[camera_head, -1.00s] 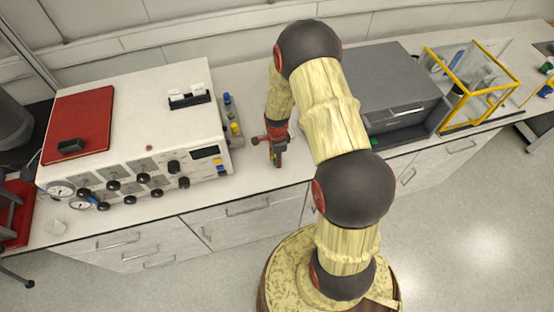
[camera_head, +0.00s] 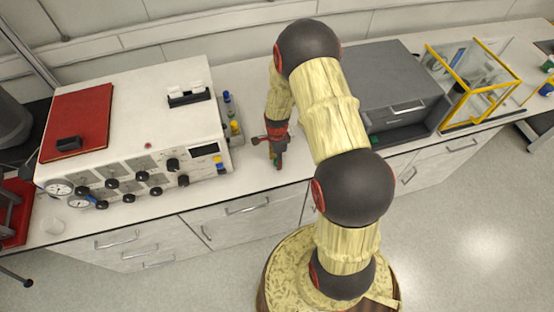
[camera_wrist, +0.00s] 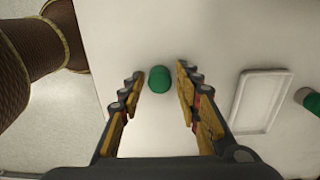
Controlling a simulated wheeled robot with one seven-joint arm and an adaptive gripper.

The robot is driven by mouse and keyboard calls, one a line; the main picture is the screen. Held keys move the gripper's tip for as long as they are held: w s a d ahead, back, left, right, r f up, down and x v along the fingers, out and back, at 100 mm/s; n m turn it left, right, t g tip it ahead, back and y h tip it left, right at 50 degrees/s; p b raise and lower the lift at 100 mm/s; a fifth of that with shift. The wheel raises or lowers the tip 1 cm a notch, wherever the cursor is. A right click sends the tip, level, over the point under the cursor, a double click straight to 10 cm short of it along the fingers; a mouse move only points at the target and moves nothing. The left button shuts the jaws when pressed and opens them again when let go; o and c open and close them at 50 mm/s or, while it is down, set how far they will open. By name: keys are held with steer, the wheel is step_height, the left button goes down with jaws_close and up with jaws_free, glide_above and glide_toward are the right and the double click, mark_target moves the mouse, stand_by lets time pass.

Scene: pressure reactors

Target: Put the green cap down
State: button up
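The green cap (camera_wrist: 160,79) shows in the wrist view on the white bench top, between the tips of my gripper's two fingers (camera_wrist: 160,85). The fingers are spread, with a gap on each side of the cap, so the gripper is open and not closed on it. In the head view my gripper (camera_head: 278,160) points down over the bench between the white control box and the grey cabinet. The cap is too small to make out clearly there.
A shallow white tray (camera_wrist: 262,101) lies right of the cap, with another green-topped object (camera_wrist: 308,99) at the right edge. The white control box (camera_head: 130,120) stands left of my gripper, the grey cabinet (camera_head: 392,75) right. A yellow-framed case (camera_head: 480,85) stands farther right.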

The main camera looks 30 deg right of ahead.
steer(key=shift+o, duration=0.3)
steer(key=s+a+r+n+t, duration=0.1)
steer(key=s+a+r+n, duration=0.15)
steer(key=r, duration=0.95)
steer(key=s+a+r+n+t+p, duration=0.1)
steer(key=a+r+n, duration=0.25)
steer(key=r, duration=0.75)
steer(key=s+a+r+n+t, duration=0.15)
steer(key=r+n, duration=0.25)
steer(key=r, duration=0.8)
steer(key=s+a+r+n+t, duration=0.1)
steer(key=s+a+r+n, duration=0.2)
steer(key=s+r+n, duration=0.2)
steer(key=s+a+r+n+t, duration=0.1)
steer(key=s+a+r+n, duration=0.2)
steer(key=s+r+n, duration=0.3)
steer(key=s, duration=0.4)
steer(key=shift+a+r, duration=0.15)
steer(key=shift+a, duration=0.2)
